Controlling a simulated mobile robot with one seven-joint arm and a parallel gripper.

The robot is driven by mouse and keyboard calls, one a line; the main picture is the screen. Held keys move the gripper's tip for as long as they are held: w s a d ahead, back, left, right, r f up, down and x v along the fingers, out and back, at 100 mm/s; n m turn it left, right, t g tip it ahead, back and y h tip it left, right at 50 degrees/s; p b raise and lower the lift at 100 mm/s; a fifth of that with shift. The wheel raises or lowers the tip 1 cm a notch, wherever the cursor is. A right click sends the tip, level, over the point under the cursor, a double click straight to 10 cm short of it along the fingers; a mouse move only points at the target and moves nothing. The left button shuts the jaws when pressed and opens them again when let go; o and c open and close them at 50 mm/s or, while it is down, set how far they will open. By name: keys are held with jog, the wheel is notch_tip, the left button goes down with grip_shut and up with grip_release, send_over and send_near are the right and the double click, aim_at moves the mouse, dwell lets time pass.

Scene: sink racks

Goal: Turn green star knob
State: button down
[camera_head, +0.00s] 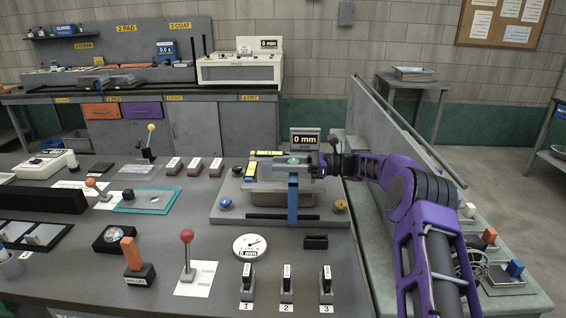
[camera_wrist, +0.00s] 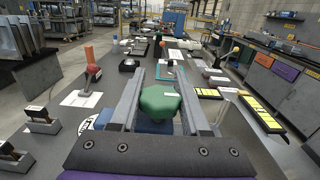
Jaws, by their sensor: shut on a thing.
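The green star knob (camera_wrist: 160,102) sits between the two grey fingers of my gripper (camera_wrist: 163,88) in the wrist view. The fingers are shut on its sides. In the head view only a small green part of the knob (camera_head: 293,161) shows, at the top of a blue upright (camera_head: 293,200) on a grey fixture. My gripper (camera_head: 300,163) reaches to it from the right, roughly level. The display (camera_head: 304,140) behind reads 0 mm. The knob's underside is hidden.
A blue knob (camera_head: 225,203) and a yellow knob (camera_head: 341,206) sit at the fixture's front corners. A round dial (camera_head: 250,246), a red-ball lever (camera_head: 187,240) and numbered switches (camera_head: 286,285) stand in front. A slanted grey panel (camera_head: 405,130) rises behind my arm.

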jog(key=shift+f, duration=0.1)
jog(key=shift+c, duration=1.9)
grip_release()
notch_tip(320, 180, up, 10)
jog(key=shift+p, duration=0.35)
